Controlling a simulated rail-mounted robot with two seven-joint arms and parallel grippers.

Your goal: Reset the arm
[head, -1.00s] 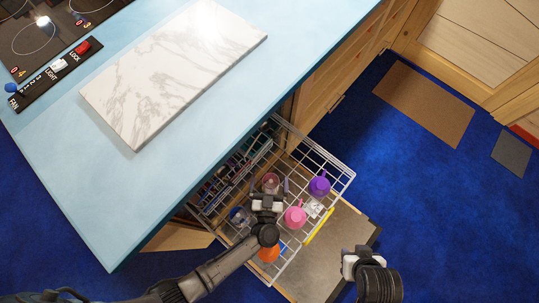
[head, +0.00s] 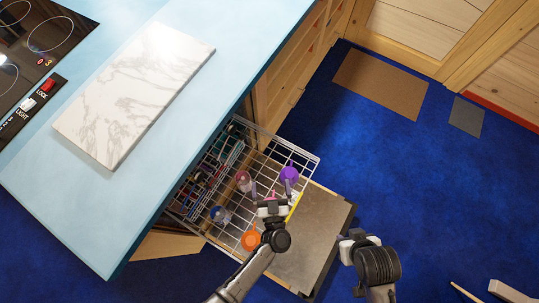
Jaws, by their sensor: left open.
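My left gripper (head: 271,189) is open, with its two fingers apart, over the pulled-out wire dishwasher rack (head: 310,160). I see nothing held between its fingers. A purple cup (head: 289,174) is just beyond its right finger, and a reddish clear cup (head: 243,179) is to its left. An orange cup (head: 251,240) and a clear cup with blue (head: 220,214) are nearer the rack's front left. The gripper covers part of the rack, where only a trace of pink shows. My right gripper (head: 349,242) is over the floor beside the open door, its jaws not clear.
The open dishwasher door (head: 312,232) lies below the rack. A light blue counter (head: 60,190) with a marble slab (head: 135,90) is at the left. Blue floor at the right is mostly clear, with a brown mat (head: 380,82). A pale wooden piece (head: 511,292) is at the lower right.

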